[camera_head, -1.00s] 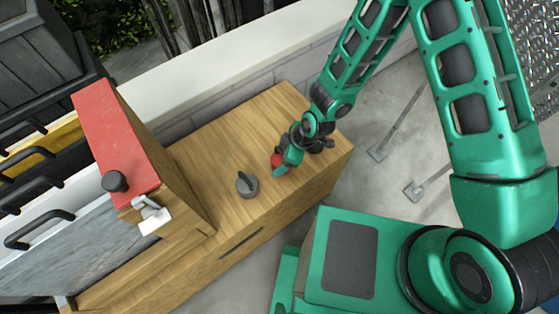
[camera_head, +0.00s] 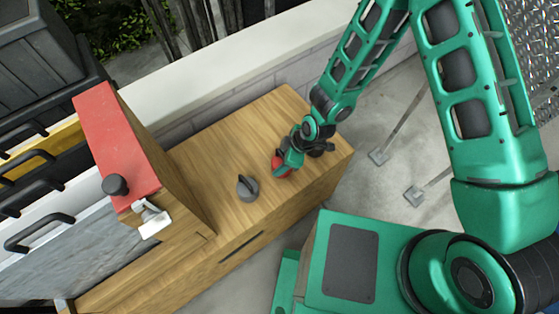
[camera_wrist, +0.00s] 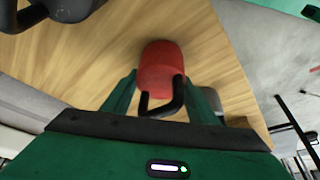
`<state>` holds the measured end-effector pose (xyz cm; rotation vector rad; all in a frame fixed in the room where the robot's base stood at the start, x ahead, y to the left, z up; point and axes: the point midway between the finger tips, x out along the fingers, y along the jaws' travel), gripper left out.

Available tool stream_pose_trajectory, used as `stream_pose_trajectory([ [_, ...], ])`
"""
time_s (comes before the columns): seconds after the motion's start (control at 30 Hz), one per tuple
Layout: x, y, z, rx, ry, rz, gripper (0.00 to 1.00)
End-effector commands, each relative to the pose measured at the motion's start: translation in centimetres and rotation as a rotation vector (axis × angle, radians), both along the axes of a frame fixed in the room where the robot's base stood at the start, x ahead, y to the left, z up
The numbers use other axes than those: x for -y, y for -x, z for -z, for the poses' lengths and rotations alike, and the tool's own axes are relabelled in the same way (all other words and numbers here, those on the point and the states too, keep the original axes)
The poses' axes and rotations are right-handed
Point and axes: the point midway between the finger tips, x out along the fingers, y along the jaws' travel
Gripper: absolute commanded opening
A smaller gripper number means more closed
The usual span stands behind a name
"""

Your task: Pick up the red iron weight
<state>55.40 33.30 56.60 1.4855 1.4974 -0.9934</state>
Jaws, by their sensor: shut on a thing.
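The red iron weight (camera_head: 279,165) is at the right part of the wooden cabinet top, partly hidden by my gripper (camera_head: 287,168). In the wrist view the weight (camera_wrist: 161,66) is a red cylinder with a black handle (camera_wrist: 163,104) facing me. My gripper (camera_wrist: 160,97) is shut on it, with one green finger on each side. I cannot tell whether the weight rests on the top or is slightly off it.
A grey weight (camera_head: 247,187) with a handle stands on the wooden top (camera_head: 215,150), left of my gripper. A red-topped wooden box (camera_head: 118,145) with a black knob stands further left. A white wall ledge (camera_head: 200,75) runs behind.

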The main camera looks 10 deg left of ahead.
Motion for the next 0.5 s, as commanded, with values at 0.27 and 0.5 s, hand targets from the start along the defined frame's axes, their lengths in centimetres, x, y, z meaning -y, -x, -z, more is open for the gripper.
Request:
stream_pose_trajectory([
  [0.27, -0.2, -0.1, -2.4, 0.002, -0.005, 0.000, 0.00],
  [0.5, -0.8, 0.9, -4.5, 0.001, -0.004, -0.005, 0.00],
])
